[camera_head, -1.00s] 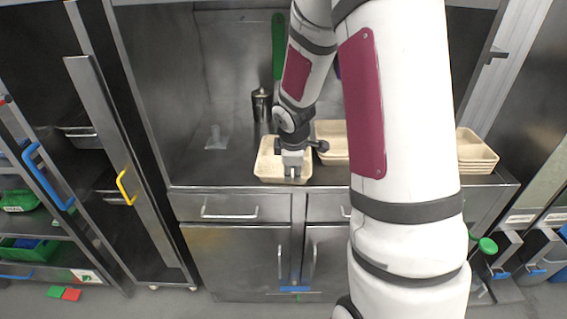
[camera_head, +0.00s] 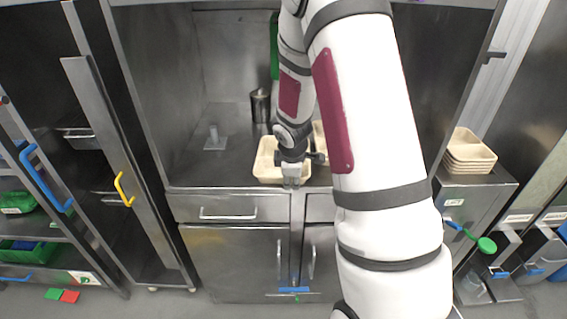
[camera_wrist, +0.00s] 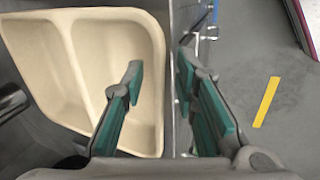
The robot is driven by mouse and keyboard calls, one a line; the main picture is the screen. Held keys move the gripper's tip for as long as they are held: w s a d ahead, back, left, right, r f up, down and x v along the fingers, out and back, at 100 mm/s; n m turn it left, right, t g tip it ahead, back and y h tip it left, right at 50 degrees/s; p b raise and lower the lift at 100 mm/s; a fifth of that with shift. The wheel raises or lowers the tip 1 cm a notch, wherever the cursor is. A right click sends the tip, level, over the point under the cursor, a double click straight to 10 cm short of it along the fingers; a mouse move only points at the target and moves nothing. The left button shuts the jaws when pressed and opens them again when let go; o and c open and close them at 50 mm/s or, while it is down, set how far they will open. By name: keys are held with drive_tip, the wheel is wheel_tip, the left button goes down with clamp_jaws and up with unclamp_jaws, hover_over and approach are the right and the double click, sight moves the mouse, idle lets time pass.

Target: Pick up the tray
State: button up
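A beige tray (camera_head: 267,165) with compartments sits on the metal counter, partly behind my arm. In the wrist view the tray (camera_wrist: 98,50) fills the left side, with a divider between two compartments. My gripper (camera_head: 291,182) is at the tray's near edge, pointing down. In the wrist view my gripper (camera_wrist: 160,66) is open, with its left finger over the tray's inside and its right finger outside the rim. The tray's near wall lies between the fingers. I cannot tell whether either finger touches it.
A stack of beige trays (camera_head: 468,158) stands on the right-hand cabinet. Another beige tray (camera_head: 319,137) is mostly hidden behind my arm. A dark metal canister (camera_head: 260,106) and a small clear object (camera_head: 214,140) stand farther back. Drawers with handles (camera_head: 228,214) are below the counter edge.

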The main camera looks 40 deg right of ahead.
drive_tip(key=shift+f, duration=0.25)
idle(0.3)
clamp_jaws()
